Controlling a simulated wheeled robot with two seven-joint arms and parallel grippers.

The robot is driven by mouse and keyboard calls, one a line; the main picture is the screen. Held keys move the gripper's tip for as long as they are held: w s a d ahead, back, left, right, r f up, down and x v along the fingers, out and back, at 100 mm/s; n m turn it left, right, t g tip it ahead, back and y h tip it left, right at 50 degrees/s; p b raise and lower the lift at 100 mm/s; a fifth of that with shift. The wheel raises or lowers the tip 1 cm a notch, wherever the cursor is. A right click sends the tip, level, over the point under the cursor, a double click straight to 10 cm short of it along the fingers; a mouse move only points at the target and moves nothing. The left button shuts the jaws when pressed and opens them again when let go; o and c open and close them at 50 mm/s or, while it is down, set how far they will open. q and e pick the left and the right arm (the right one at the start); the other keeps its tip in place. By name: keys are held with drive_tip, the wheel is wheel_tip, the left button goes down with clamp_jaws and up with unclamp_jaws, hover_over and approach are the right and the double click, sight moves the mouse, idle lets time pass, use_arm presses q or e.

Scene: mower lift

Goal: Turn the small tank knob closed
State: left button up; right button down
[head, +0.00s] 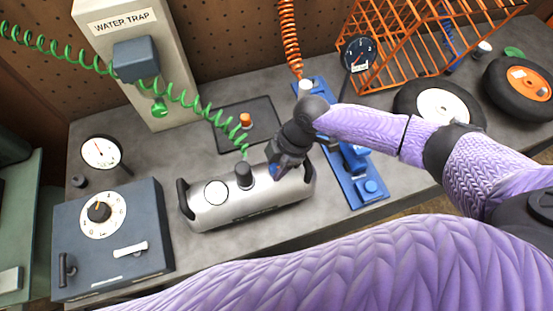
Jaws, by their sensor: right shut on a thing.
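The small silver tank (246,208) lies on its side on the grey bench, with black handles at both ends. A blank white round face (215,192) and a dark upright fitting (244,174) are on its top. My right gripper (275,169) comes down from the upper right onto the right part of the tank's top. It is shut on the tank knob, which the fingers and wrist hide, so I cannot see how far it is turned. My left gripper is not in view.
The green coiled hose (180,97) runs down from the water trap (134,60) to the tank's fitting. A blue rack (369,190) stands right of the tank. A grey box with a dial (103,215) is at left. Wheels (440,106) and an orange wire frame (412,40) are behind.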

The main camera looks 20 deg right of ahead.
drive_tip(key=m+p, duration=0.2)
drive_tip(key=m+t+p, duration=0.1)
drive_tip(key=m+p, duration=0.1)
drive_tip(key=m+t+p, duration=0.1)
drive_tip(key=m+p, duration=0.1)
drive_tip(key=shift+r, duration=0.25)
drive_tip(key=m+t+h+p, duration=0.1)
drive_tip(key=m+p, duration=0.1)
drive_tip(key=m, duration=0.1)
drive_tip(key=shift+s, duration=0.1)
drive_tip(key=m+t+h+p, duration=0.1)
drive_tip(key=m+p, duration=0.1)
drive_tip(key=m, duration=0.1)
drive_tip(key=shift+a+m+p, duration=0.1)
drive_tip(key=shift+m+p, duration=0.2)
drive_tip(key=shift+p, duration=0.05)
drive_tip(key=shift+f+m+t+h+p, duration=0.15)
drive_tip(key=shift+m+h+p, duration=0.2)
drive_tip(key=shift+m, duration=0.4)
drive_tip(key=shift+m+t+h+p, duration=0.15)
drive_tip(key=shift+m+h+p, duration=0.15)
drive_tip(key=shift+m, duration=0.75)
drive_tip(key=shift+c, duration=1.4)
unclamp_jaws()
drive_tip(key=shift+f, duration=0.1)
